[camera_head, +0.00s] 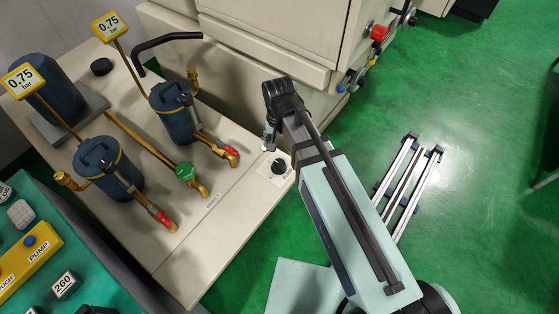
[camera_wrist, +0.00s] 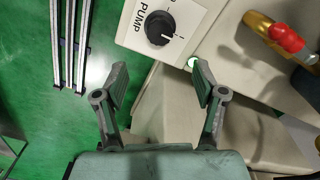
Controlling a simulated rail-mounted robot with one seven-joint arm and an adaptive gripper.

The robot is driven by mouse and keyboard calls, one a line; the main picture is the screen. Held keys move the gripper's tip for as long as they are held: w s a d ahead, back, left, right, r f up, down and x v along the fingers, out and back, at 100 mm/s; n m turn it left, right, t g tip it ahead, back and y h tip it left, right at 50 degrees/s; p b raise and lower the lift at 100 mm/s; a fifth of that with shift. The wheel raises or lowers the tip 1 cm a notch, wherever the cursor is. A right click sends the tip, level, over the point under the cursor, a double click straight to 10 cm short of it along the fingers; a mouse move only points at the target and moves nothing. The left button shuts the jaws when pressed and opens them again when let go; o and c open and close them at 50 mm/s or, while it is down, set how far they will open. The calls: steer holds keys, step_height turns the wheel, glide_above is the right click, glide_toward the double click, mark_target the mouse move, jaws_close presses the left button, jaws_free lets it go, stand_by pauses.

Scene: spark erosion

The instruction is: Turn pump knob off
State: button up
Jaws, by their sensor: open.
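The pump knob (camera_wrist: 160,28) is black and round with a pale pointer line, on a light panel marked PUMP, at the top middle of the wrist view. In the head view the knob (camera_head: 278,166) sits near the right edge of the beige cabinet top. My gripper (camera_wrist: 160,76) is open and empty. In the wrist picture its two fingers lie below the knob, one to each side, and do not touch it. In the head view my gripper (camera_head: 268,143) is just above the knob in the picture, its fingers mostly hidden by its own body.
Blue filter housings (camera_head: 172,112) with brass pipes and red-handled valves (camera_head: 231,152) stand left of the knob. A beige machine (camera_head: 260,85) stands behind. Metal rails (camera_head: 408,180) lie on the green floor at the right.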

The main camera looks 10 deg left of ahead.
mark_target(279, 163)
step_height(279, 163, down, 12)
steer(key=shift+r+p, duration=0.1)
steer(key=shift+p, duration=0.95)
steer(key=c, duration=1.1)
